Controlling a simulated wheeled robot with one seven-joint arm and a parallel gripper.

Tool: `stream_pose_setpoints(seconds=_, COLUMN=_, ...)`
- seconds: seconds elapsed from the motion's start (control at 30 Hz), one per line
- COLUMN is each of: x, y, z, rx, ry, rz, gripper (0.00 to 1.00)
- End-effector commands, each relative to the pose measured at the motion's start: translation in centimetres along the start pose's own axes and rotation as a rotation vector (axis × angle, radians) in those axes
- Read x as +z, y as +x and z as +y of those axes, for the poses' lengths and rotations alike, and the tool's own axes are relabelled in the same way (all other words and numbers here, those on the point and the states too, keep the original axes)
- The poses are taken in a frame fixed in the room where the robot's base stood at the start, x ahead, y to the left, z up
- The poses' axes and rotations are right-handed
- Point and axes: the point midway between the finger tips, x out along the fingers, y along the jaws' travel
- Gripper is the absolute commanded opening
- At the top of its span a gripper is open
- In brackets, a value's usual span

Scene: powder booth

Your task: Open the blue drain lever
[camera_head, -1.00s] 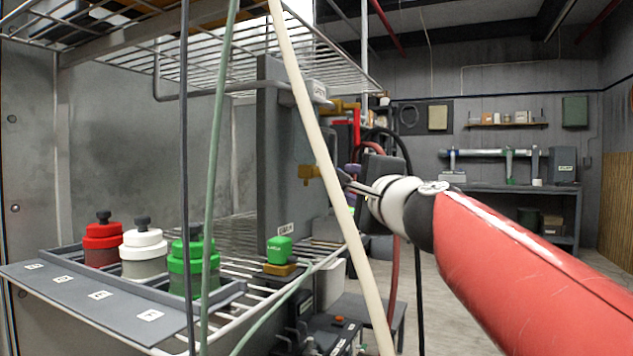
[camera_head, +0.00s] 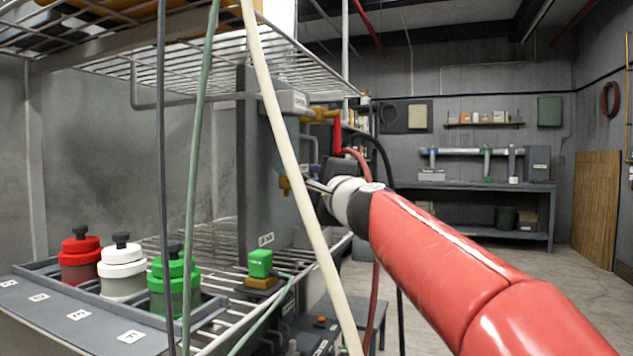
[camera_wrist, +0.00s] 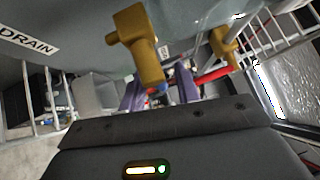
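The brass drain valve (camera_wrist: 135,40) sits on a grey tank beside a DRAIN label (camera_wrist: 28,42) in the wrist view. The tip of its blue lever (camera_wrist: 158,88) shows small below the brass body; the rest of the lever is hidden. My gripper (camera_wrist: 159,92) has its two purple fingers apart, one on each side of the blue tip. I cannot tell whether either finger touches it. In the head view the brass valve (camera_head: 285,185) shows just left of my wrist, and my fingers are mostly hidden there.
A second brass valve (camera_wrist: 222,45) with a red lever (camera_wrist: 213,75) is close by on the right. A pale slanted pole (camera_head: 290,160) and a green hose (camera_head: 200,150) cross the foreground. Red, white and green jars (camera_head: 122,270) stand in a tray on the left.

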Motion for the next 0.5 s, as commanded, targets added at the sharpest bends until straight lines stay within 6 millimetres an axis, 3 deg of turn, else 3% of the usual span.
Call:
stream_pose_setpoints(seconds=0.03, x=0.0, y=-0.01, z=0.0, rx=0.0, ry=0.0, rz=0.0, gripper=0.25)
stream_pose_setpoints(seconds=0.23, x=-0.01, y=-0.03, z=0.0, rx=0.0, ry=0.0, rz=0.0, gripper=0.0)
stream_pose_setpoints(seconds=0.5, x=0.02, y=-0.02, z=-0.07, rx=0.008, ry=0.007, rz=0.002, gripper=0.0)
